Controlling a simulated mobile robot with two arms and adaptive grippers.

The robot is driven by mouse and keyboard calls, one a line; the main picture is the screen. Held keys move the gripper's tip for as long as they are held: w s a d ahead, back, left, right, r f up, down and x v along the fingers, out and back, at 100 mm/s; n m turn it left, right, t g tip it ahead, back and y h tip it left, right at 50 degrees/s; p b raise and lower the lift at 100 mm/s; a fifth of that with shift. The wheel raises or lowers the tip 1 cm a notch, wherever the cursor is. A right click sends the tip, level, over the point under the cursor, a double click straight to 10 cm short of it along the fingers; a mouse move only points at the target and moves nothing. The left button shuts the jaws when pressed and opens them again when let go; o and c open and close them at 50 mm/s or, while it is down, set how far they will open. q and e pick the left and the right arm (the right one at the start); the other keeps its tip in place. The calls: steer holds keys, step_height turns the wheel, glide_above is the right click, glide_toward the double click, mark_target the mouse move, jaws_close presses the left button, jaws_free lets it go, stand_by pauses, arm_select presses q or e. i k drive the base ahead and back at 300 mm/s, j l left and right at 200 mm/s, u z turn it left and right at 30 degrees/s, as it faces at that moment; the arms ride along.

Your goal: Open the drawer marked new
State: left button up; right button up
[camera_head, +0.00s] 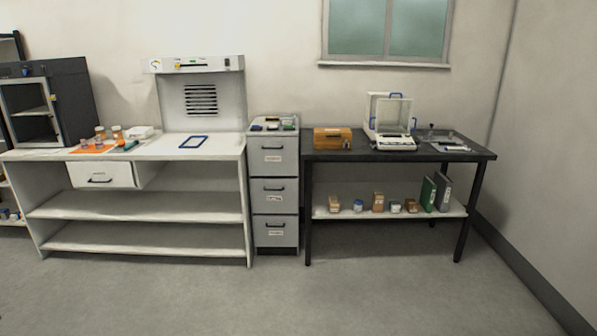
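A narrow grey drawer cabinet (274,186) stands between a white bench and a dark table. It has three stacked drawers: the top drawer (273,152), the middle drawer (274,192) and the bottom drawer (275,231). Each has a dark bar handle and a small pale label. The label writing is too small to read, so I cannot tell which drawer is marked new. All three drawers look shut. A separate white drawer (101,175) with a dark handle sits under the white bench top at the left. Neither of my grippers is in view.
The white bench (148,210) carries jars, an orange mat and a blue-framed pad (193,142). The dark table (455,152) holds a wooden box (332,138) and a balance (392,125). The grey floor (290,300) in front is clear.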

mark_target(267, 155)
steer(key=i, duration=2.45)
steer(key=i+l+u, duration=0.1)
steer(key=i, duration=1.1)
